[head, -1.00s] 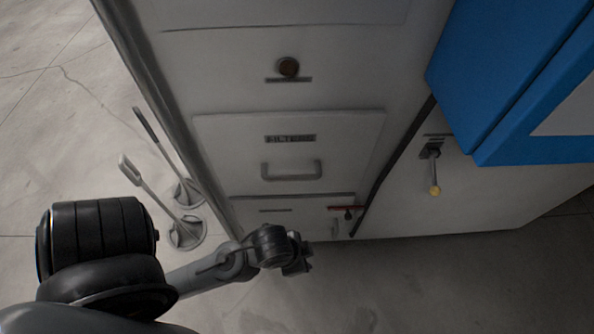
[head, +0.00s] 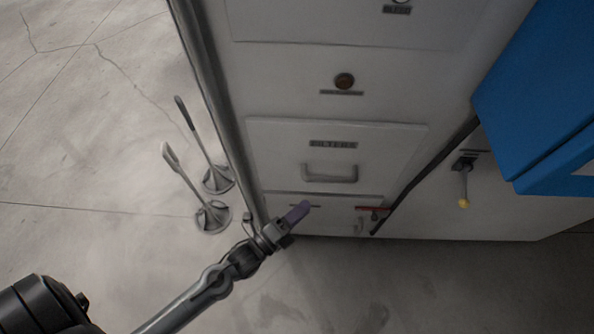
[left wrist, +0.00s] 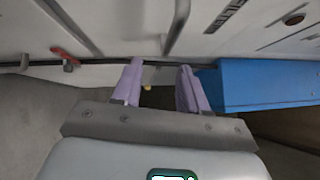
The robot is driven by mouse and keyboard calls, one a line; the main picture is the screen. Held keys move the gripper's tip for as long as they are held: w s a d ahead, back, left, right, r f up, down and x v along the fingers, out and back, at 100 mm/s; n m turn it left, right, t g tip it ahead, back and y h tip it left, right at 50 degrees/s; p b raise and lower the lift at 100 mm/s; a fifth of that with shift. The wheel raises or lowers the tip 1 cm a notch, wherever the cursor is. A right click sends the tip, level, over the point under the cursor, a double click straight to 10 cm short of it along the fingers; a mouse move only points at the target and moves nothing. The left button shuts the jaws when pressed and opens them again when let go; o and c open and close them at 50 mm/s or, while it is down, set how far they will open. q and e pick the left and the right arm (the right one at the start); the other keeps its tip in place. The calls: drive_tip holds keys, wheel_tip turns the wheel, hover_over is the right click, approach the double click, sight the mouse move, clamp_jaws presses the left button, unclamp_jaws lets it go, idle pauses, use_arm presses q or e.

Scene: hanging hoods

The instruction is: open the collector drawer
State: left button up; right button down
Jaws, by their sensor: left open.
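The low white drawer front (head: 335,207) under the FILTERS panel is probably the collector drawer; its label is too small to read. It appears closed, with a small handle (head: 359,225) and a red latch (head: 372,209) at its right end. In the left wrist view the red latch (left wrist: 65,58) shows at the left. My left gripper (head: 298,212), with lilac fingers, overlaps the low drawer's left part in the head view. In the left wrist view the gripper (left wrist: 160,88) is open with nothing between its fingers. Whether it touches the drawer, I cannot tell.
The FILTERS panel (head: 400,150) has a bar handle (head: 331,175). A brown knob (head: 345,81) is above it. A lever with a yellow tip (head: 463,185) and a blue cabinet (head: 535,80) are at the right. Two grey stands (head: 213,217) are on the floor at the left.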

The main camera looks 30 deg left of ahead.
sight(332, 178)
use_arm(q)
drive_tip(key=b+x, duration=0.1)
drive_tip(key=x, duration=0.2)
drive_tip(key=r+x, duration=0.1)
drive_tip(key=x, duration=0.3)
drive_tip(key=b+x, duration=0.1)
drive_tip(key=x, duration=0.2)
drive_tip(key=shift+w+r+b, duration=0.25)
drive_tip(key=shift+r+b, duration=0.1)
drive_tip(key=shift+w+d+r, duration=0.1)
drive_tip(key=shift+w+r, duration=0.05)
drive_tip(key=shift+w, duration=0.45)
use_arm(e)
drive_tip(key=shift+f, duration=1.15)
use_arm(q)
clamp_jaws()
